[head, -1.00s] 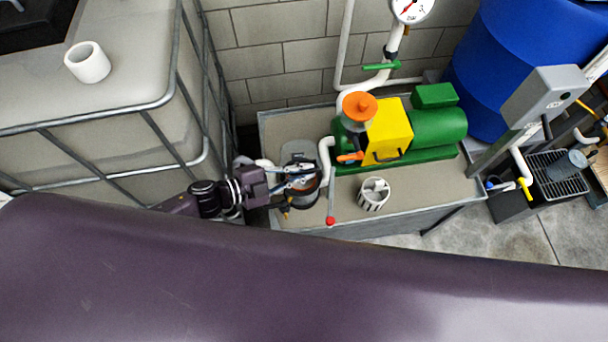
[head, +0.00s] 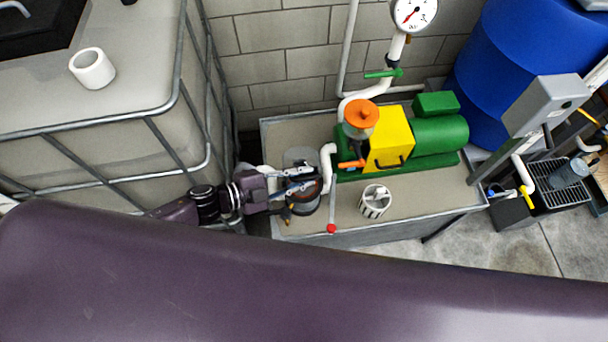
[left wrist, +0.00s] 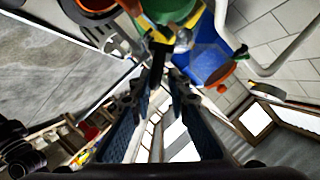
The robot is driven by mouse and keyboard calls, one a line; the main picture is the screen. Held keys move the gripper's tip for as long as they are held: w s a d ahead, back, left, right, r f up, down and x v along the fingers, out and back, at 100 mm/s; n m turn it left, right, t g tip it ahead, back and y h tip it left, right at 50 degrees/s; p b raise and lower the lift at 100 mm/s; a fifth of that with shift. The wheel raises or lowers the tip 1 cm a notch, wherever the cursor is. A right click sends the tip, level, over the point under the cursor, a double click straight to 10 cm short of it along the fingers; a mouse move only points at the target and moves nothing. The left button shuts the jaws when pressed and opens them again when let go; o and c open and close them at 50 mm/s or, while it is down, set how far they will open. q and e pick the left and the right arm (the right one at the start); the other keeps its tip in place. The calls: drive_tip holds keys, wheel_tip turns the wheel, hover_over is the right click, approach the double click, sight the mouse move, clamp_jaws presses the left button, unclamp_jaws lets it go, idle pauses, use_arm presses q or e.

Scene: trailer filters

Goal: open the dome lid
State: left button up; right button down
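My left gripper (head: 314,186) reaches in from the left, over a dark round housing (head: 303,204) with a reddish inside at the left end of the bench. A grey round piece (head: 300,156) shows just behind it; I cannot tell which part is the dome lid. In the left wrist view the two blue-padded fingers (left wrist: 165,80) stand apart with a gap between them. A black bar with yellow beside it lies past their tips. I see nothing clearly clamped. My right gripper is not in view.
The green and yellow pump (head: 390,138) with an orange knob (head: 361,114) stands right of the gripper. A red-tipped lever (head: 331,228) and a white slotted basket (head: 375,201) are close by. A caged tank (head: 130,90) stands left, a blue barrel (head: 515,70) at the back right.

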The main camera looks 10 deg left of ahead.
use_arm(q)
drive_tip(key=v, duration=1.1)
drive_tip(key=shift+a, duration=0.25)
drive_tip(key=shift+s, duration=0.1)
